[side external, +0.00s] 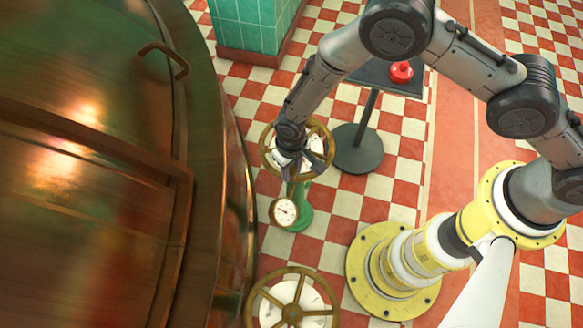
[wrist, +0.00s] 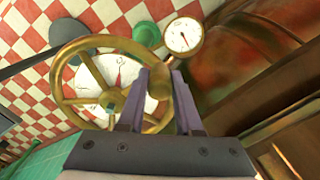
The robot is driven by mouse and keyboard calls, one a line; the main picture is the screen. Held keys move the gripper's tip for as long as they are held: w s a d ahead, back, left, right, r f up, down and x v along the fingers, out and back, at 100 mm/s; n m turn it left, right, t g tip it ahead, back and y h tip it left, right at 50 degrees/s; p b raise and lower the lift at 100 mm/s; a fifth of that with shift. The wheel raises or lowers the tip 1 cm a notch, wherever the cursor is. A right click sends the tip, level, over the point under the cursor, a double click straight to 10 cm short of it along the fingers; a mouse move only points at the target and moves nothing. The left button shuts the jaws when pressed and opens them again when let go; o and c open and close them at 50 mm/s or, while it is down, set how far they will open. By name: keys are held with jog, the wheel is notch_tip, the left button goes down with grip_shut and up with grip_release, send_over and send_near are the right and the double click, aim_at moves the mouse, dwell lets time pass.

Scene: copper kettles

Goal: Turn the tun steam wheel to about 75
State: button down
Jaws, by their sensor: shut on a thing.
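A brass hand wheel (side external: 263,152) with a white dial under its spokes stands on a green post (side external: 304,212) beside the copper vessel. In the wrist view the wheel (wrist: 56,84) fills the left middle, and its dial (wrist: 98,72) has a red pointer; the dial figures are too small to read. My gripper (side external: 297,168) is shut on the wheel's rim. In the wrist view my gripper's purple-grey fingers (wrist: 159,78) straddle the rim at the wheel's right side. A small round gauge (side external: 284,211) with a needle sits on the post; it also shows in the wrist view (wrist: 183,35).
A second brass wheel (side external: 254,298) over a white dial stands at the bottom edge. The large copper vessel (side external: 90,210) fills the left. A dark stand (side external: 358,150) with a red button (side external: 401,72) stands behind my gripper. Checkered floor is open between.

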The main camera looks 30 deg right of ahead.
aim_at(332, 148)
jog(key=shift+s+d+n, duration=0.3)
jog(key=shift+d+n, duration=0.2)
jog(key=shift+n, duration=0.15)
jog(key=shift+s+d+n, duration=0.3)
jog(key=shift+d+n, duration=0.2)
jog(key=shift+n, duration=0.15)
jog(key=d+n, duration=0.2)
jog(key=shift+s+d+n, duration=0.15)
jog(key=shift+s+n, duration=0.2)
jog(key=shift+n, duration=0.05)
jog(key=d+n, duration=0.2)
jog(key=shift+s+d+n, duration=0.1)
jog(key=shift+d+n, duration=0.1)
jog(key=shift+n, duration=0.1)
jog(key=shift+d+n, duration=0.8)
jog(key=shift+n, duration=0.1)
jog(key=d+n, duration=0.1)
jog(key=w+d+n, duration=0.1)
jog(key=n, duration=0.1)
jog(key=d+n, duration=0.1)
jog(key=shift+w+d, duration=0.25)
jog(key=shift+w, duration=0.15)
jog(key=d+n, duration=0.1)
jog(key=w+n, duration=0.1)
jog(key=n, duration=0.1)
jog(key=shift+w+d, duration=0.3)
jog(key=shift+d, duration=0.05)
jog(key=shift+w+d, duration=0.3)
jog(key=shift+w, duration=0.2)
